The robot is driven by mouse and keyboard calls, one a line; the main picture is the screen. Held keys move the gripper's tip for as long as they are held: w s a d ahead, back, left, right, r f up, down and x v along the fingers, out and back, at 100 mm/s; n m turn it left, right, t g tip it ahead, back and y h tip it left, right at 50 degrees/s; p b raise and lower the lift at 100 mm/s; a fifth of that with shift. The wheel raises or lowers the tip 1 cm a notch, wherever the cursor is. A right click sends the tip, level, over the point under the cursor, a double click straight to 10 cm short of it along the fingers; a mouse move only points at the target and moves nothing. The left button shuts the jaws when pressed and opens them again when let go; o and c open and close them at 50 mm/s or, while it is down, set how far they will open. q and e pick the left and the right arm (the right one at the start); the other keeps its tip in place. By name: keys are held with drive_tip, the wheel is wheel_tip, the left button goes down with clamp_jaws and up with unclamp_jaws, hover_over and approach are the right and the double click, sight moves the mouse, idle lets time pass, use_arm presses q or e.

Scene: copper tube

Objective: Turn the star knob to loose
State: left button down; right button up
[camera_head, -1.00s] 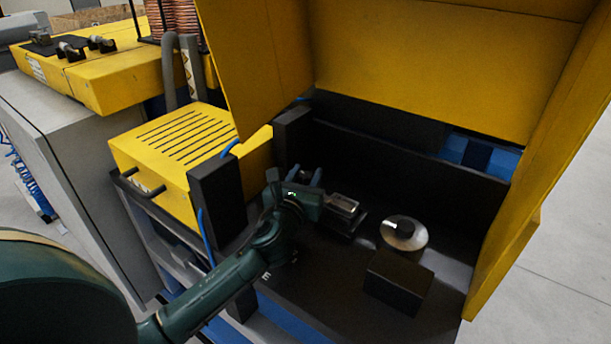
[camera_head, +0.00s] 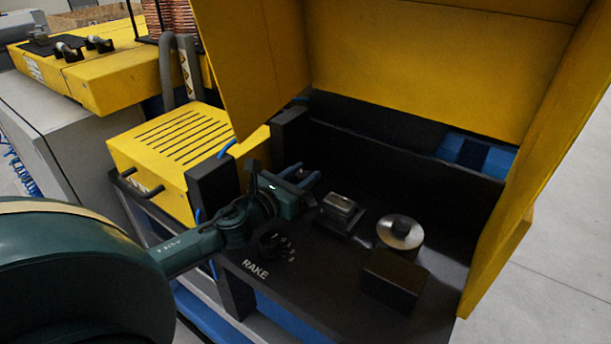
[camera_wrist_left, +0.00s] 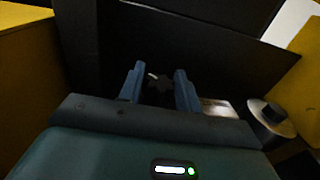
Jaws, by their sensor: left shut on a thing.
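My left gripper (camera_head: 305,173) is at the back left of the dark machine bed, inside the yellow enclosure. In the left wrist view, a dark star knob (camera_wrist_left: 160,84) sits between the two blue fingers of the left gripper (camera_wrist_left: 159,76), with a small light mark at its upper left. The gripper is shut on the knob. In the head view the knob is hidden by the gripper. My right gripper is in neither view.
A metal block (camera_head: 340,207), a round metal disc with a dark hub (camera_head: 400,231) and a black box (camera_head: 394,280) stand right of the gripper. A dark dial (camera_head: 269,244) with printed marks lies in front. Yellow panels (camera_head: 420,70) enclose the back and right.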

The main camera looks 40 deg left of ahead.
sight(297, 180)
use_arm(q)
drive_tip(key=c, duration=1)
unclamp_jaws()
drive_tip(key=shift+s, duration=0.1)
drive_tip(key=s, duration=0.2)
drive_tip(key=s+b, duration=0.1)
drive_tip(key=s, duration=0.3)
drive_tip(key=shift+a+f, duration=0.15)
drive_tip(key=shift+a, duration=0.1)
drive_tip(key=shift+s+a, duration=0.1)
drive_tip(key=shift+s, duration=0.55)
